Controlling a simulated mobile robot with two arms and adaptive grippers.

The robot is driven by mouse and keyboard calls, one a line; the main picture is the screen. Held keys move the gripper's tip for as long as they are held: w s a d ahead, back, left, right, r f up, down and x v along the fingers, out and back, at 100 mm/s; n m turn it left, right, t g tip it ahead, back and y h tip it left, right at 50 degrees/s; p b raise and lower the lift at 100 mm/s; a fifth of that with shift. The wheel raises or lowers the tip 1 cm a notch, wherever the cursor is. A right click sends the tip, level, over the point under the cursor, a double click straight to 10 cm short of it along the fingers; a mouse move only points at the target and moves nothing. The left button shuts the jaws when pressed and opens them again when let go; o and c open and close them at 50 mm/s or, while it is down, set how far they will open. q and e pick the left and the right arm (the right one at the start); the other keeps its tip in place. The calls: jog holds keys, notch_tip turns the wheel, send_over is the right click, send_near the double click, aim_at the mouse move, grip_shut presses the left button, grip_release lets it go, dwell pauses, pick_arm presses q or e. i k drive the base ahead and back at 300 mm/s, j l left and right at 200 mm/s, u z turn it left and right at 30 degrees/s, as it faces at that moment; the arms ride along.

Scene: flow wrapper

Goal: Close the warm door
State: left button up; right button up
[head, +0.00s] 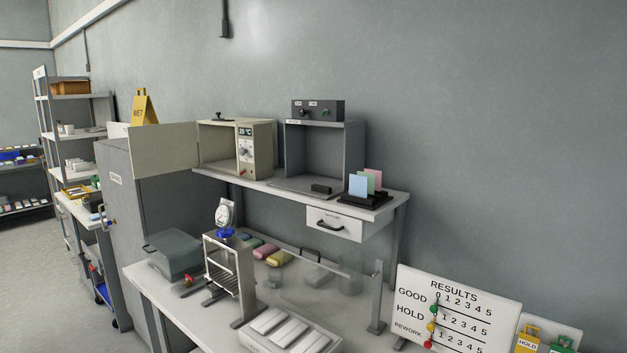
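The warm cabinet looks to be the cream box (257,150) with a "20 °C" display, a dial and a small red part on its front, on the raised shelf of the bench. Its front is open and I see into its empty-looking inside. A flat cream panel (165,150), apparently its door, stands swung wide open to the left, in front of the tall grey cabinet's top. No handle shows on the panel's visible face. Neither of my grippers is in view.
Right of the cream box is an open grey box (355,150) with a control unit (318,110) on top. A card holder (368,198) stands at the shelf's right end. A yellow "WET" sign (144,107) is behind the panel. Machines, trays and a clear guard crowd the lower bench.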

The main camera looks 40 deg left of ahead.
aim_at(155, 150)
jog(key=j, duration=0.75)
jog(key=j+z, duration=0.1)
jog(key=j, duration=1.4)
jog(key=j+z, duration=0.1)
jog(key=j, duration=0.65)
jog(key=k+j+z, duration=0.1)
jog(key=j, duration=1.35)
jog(key=k+j+z, duration=0.1)
jog(key=j, duration=0.65)
jog(key=k+j, duration=0.15)
jog(key=j, duration=0.55)
jog(key=i+j+z, duration=0.1)
jog(key=j, duration=1.75)
jog(key=i+z, duration=0.05)
jog(key=i, duration=0.05)
